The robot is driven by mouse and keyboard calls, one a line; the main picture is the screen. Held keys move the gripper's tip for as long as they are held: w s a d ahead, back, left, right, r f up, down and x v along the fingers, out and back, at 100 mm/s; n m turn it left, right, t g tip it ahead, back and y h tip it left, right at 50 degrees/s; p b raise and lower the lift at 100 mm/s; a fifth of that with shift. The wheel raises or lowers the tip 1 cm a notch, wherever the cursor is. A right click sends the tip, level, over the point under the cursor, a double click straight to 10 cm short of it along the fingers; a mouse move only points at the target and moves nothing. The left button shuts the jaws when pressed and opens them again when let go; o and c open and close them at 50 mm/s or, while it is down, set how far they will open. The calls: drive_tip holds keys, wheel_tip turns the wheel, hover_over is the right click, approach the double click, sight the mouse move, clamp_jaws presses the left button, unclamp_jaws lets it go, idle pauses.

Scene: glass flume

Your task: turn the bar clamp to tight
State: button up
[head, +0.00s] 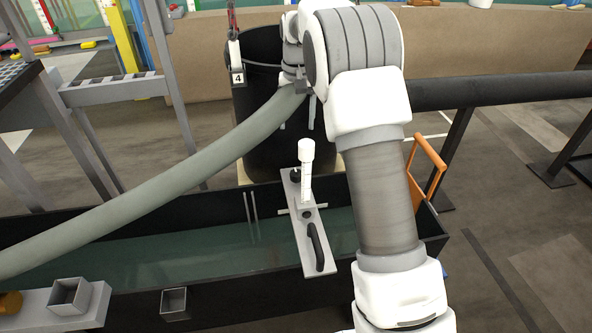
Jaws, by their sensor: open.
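A grey bar (318,262) lies across the dark trough, from its far wall to its near wall. A black handle (317,246) sits on its near end, lying roughly along the bar. A small dark knob (294,174) is at its far end. I cannot tell for certain which of these is the bar clamp. A white-topped upright gauge (306,168) stands on the bar between them. My gripper (304,104) is open, beyond and above the bar, in front of the black barrel and apart from the handle. My arm partly hides it.
The trough (120,285) holds greenish water. A thick grey hose (150,205) slopes across the left. A black barrel (268,140) stands behind the bar. An orange handle (430,155) rises at the trough's right end. Grey square sockets (68,293) are near left.

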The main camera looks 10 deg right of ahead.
sight(296, 172)
drive_tip(key=f+b, duration=0.2)
drive_tip(key=f, duration=0.4)
drive_tip(key=f+b, duration=0.2)
drive_tip(key=f, duration=0.4)
drive_tip(key=w+f+b, duration=0.1)
drive_tip(key=f+b, duration=0.1)
drive_tip(key=f, duration=0.5)
drive_tip(key=shift+s+r, duration=0.1)
clamp_jaws()
